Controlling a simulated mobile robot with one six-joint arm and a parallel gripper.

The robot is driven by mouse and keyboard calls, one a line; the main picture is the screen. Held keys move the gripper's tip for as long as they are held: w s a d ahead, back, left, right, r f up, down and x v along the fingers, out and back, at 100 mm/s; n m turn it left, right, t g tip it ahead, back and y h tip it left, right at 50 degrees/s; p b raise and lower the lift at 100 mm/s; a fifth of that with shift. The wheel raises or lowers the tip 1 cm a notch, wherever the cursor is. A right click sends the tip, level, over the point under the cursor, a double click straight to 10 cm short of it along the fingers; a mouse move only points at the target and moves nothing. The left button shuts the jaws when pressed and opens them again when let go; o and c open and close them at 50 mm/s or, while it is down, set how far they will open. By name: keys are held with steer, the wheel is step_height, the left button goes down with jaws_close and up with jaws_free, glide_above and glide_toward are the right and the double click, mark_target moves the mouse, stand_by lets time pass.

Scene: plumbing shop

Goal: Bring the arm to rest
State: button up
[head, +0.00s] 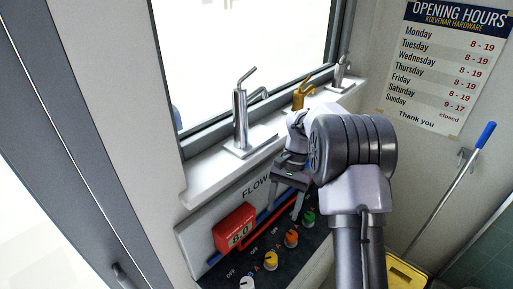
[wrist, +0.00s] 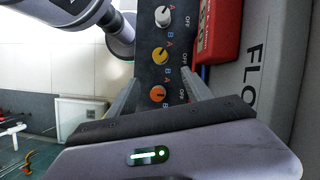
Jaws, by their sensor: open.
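My gripper (head: 281,219) hangs in front of the flow panel below the window sill, with my arm bent above it. Its two fingers are apart with nothing held between them. In the wrist view the open fingers (wrist: 161,78) point toward the knob panel. A yellow knob (wrist: 160,55) and an orange knob (wrist: 158,94) show in the gap between them. I cannot tell from the frames whether a finger touches the panel. The white knob (wrist: 163,16) lies beyond the fingertips.
A red display box (head: 235,230) reading 8.0 sits on the panel beside my gripper. A green knob (head: 308,217) is near the fingers. A chrome tap (head: 240,115) and a brass tap (head: 302,95) stand on the sill. A blue-handled mop (head: 460,180) and yellow bucket (head: 403,274) are at right.

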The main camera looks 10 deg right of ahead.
steer(key=s+a+r+n+t+b, duration=0.2)
steer(key=s+a+r+t+b, duration=0.35)
steer(key=s+r+b, duration=0.45)
steer(key=s+a+f+t+b, duration=0.1)
steer(key=s+f+t+b, duration=0.1)
steer(key=s, duration=0.5)
steer(key=s+a+f+n+t+b, duration=0.1)
steer(key=s+a+f, duration=0.1)
steer(key=s+f, duration=0.2)
steer(key=s, duration=0.3)
steer(key=shift+s+f+t+h+b, duration=0.25)
steer(key=shift+t+h+b, duration=0.1)
steer(key=shift+h+b, duration=0.05)
